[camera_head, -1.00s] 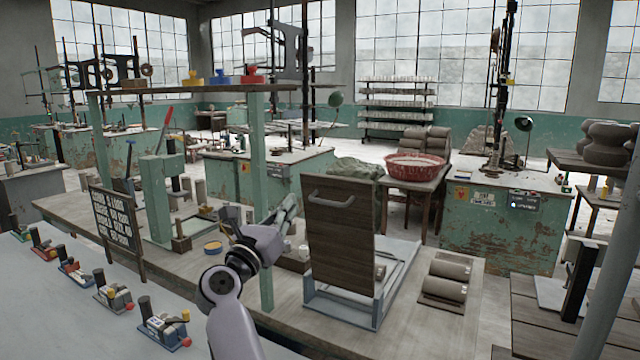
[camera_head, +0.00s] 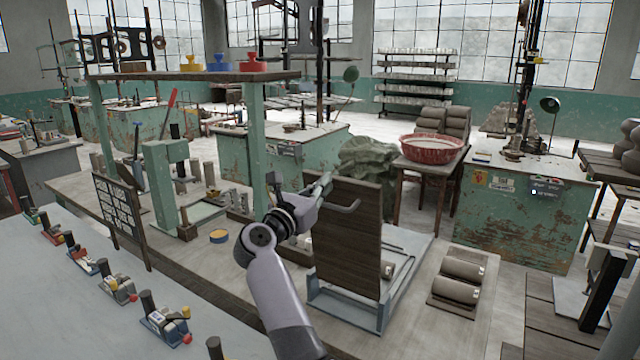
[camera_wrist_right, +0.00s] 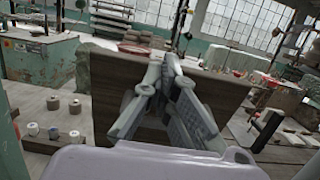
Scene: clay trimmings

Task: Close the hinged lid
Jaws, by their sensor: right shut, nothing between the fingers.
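The hinged lid (camera_head: 345,240) is a dark wooden panel standing upright on a pale blue-grey frame (camera_head: 345,310). A grey bar handle (camera_head: 343,206) sits near its top on the side facing me. My right gripper (camera_head: 322,187) is shut and empty at the lid's upper left, close to the handle's left end. In the right wrist view the shut fingers (camera_wrist_right: 170,75) point at the lid (camera_wrist_right: 215,95) and cover part of it; the handle is hidden there, and contact cannot be told. My left gripper is not in view.
Two clay rolls (camera_head: 461,281) lie on a board right of the frame. A green post (camera_head: 258,150) and shelf stand left of my arm. A red basin (camera_head: 432,148) is on a table behind. A black sign (camera_head: 120,215) stands at left.

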